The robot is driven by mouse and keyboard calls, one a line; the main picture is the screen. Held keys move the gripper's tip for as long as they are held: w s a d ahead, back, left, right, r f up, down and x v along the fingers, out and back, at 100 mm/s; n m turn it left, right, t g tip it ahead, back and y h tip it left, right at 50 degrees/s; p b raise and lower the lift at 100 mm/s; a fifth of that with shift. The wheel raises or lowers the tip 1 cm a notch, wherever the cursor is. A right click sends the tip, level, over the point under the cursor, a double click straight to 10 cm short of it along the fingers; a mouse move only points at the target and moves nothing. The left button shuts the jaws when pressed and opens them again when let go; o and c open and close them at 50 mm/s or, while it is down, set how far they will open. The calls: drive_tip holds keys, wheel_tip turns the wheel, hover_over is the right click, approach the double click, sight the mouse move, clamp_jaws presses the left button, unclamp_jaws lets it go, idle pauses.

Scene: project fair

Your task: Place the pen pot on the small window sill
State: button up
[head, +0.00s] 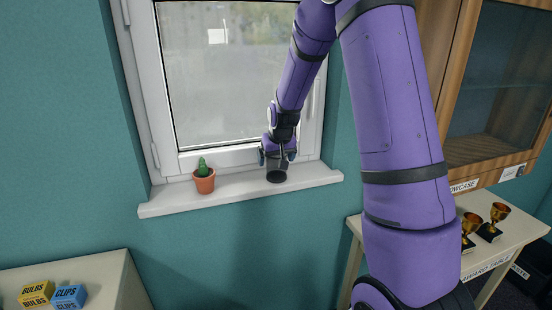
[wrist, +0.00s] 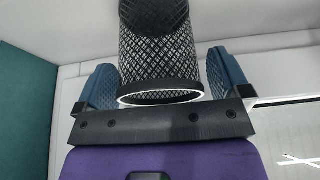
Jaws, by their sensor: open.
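The pen pot is a black mesh cylinder. In the head view the pen pot (head: 277,176) is at the window sill's surface, right of the middle, partly hidden by my gripper. My gripper (head: 277,155) is above and around it at the end of my purple arm. In the wrist view the pen pot (wrist: 160,50) lies between the two blue finger pads of my gripper (wrist: 163,78), with a gap on both sides. The gripper is open. The small window sill (head: 235,195) is a white ledge below the window.
A small cactus in a terracotta pot (head: 204,180) stands on the sill to the left. Free sill lies between it and the pen pot. The window frame (head: 240,155) rises right behind. At the right are a wooden showcase (head: 447,80) and an award table (head: 520,228) with trophies.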

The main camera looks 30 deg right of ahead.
drive_tip(key=v, duration=1.2)
drive_tip(key=s+a+r+n, duration=0.1)
drive_tip(key=s+a+r, duration=0.4)
drive_tip(key=s, duration=0.3)
drive_tip(key=s+a+r+n, duration=0.1)
drive_tip(key=s+a+r, duration=0.35)
drive_tip(key=s, duration=0.25)
drive_tip(key=s+a, duration=0.2)
drive_tip(key=s, duration=0.5)
drive_tip(key=s+a+n+t+y, duration=0.1)
drive_tip(key=s+a, duration=0.1)
drive_tip(key=s, duration=0.6)
drive_tip(key=shift+a, duration=0.35)
drive_tip(key=shift+r, duration=0.15)
